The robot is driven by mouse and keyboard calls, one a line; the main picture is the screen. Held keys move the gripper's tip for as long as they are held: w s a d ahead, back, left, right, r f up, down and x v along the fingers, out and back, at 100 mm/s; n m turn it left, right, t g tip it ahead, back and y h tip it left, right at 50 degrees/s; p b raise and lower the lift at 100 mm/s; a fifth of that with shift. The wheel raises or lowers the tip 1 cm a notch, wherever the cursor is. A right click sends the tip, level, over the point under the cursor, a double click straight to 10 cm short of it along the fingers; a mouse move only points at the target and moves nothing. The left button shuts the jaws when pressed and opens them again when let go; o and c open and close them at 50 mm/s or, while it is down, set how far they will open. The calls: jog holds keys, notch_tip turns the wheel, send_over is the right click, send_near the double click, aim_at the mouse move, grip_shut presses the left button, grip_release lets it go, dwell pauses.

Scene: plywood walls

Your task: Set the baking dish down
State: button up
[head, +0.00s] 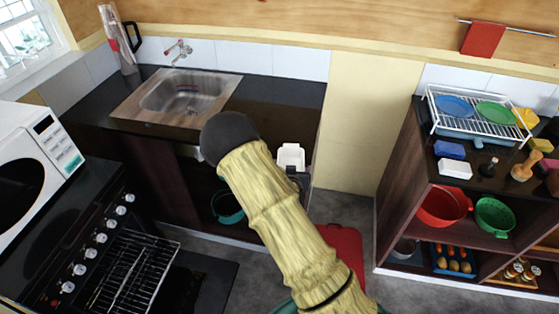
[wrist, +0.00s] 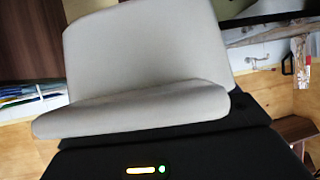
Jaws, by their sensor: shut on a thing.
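The white baking dish (head: 290,157) shows small in the head view, in front of the right end of the dark counter's front side. My gripper (head: 297,172) is a dark shape just below it, partly behind my arm, and is shut on the dish. In the wrist view the pale dish (wrist: 145,65) fills much of the picture, close to the camera and tilted, above my dark gripper body. The dish hides the fingertips there. I see no surface touching the dish, and its height against the counter is hard to judge.
The dark counter (head: 285,105) has clear room right of the sink (head: 185,98). The oven's rack (head: 132,268) is pulled out at lower left. A red object (head: 342,245) stands on the floor. The right shelf unit carries a dish rack (head: 475,112), bowls and small items.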

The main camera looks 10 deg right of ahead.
jog(key=s+f, duration=0.1)
jog(key=s, duration=0.1)
jog(key=s+f+n+y, duration=0.1)
jog(key=s, duration=0.1)
jog(key=s+d+f+n+y, duration=0.1)
jog(key=s+f, duration=0.1)
jog(key=s, duration=0.1)
jog(key=shift+s+a+f+y, duration=0.15)
jog(key=shift+s+y, duration=0.15)
jog(key=shift+s, duration=0.15)
